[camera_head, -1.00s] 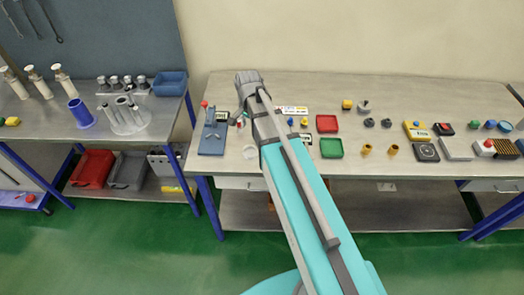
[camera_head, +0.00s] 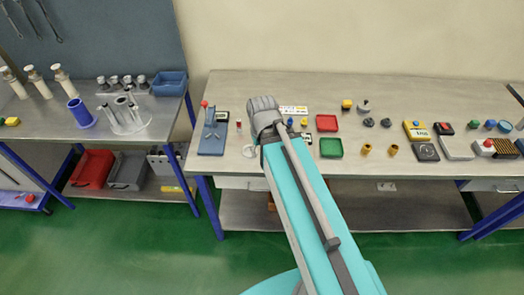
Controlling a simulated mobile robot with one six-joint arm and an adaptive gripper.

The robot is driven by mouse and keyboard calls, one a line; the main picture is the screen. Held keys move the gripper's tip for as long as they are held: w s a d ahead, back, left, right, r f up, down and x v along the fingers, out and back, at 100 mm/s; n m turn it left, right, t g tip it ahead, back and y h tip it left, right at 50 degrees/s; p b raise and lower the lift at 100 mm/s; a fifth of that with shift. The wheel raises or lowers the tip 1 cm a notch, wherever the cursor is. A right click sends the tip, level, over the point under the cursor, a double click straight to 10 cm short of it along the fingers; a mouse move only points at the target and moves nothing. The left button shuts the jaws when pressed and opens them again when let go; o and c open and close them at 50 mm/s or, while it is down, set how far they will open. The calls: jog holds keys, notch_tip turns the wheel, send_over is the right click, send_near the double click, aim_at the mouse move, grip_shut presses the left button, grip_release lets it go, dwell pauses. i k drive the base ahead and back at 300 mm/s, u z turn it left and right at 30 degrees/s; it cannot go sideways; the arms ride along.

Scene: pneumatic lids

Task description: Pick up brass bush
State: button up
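Two small brass-coloured cylinders stand upright near the front of the bench, right of the green tray. The left brass bush (camera_head: 366,149) and the right brass bush (camera_head: 392,150) stand a little apart, and I cannot tell which one is meant. My arm reaches up over the bench to the left of them, its grey wrist above the area between the blue press and the trays. My gripper is hidden behind the wrist, so its fingers do not show. Nothing touches either bush.
A green tray (camera_head: 331,147) and a red tray (camera_head: 327,123) lie between my arm and the bushes. A blue press (camera_head: 211,140) stands at left. A yellow meter (camera_head: 417,131) and a dark square device (camera_head: 426,152) stand right of the bushes.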

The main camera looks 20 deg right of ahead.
aim_at(367, 147)
jog(key=z, duration=1.35)
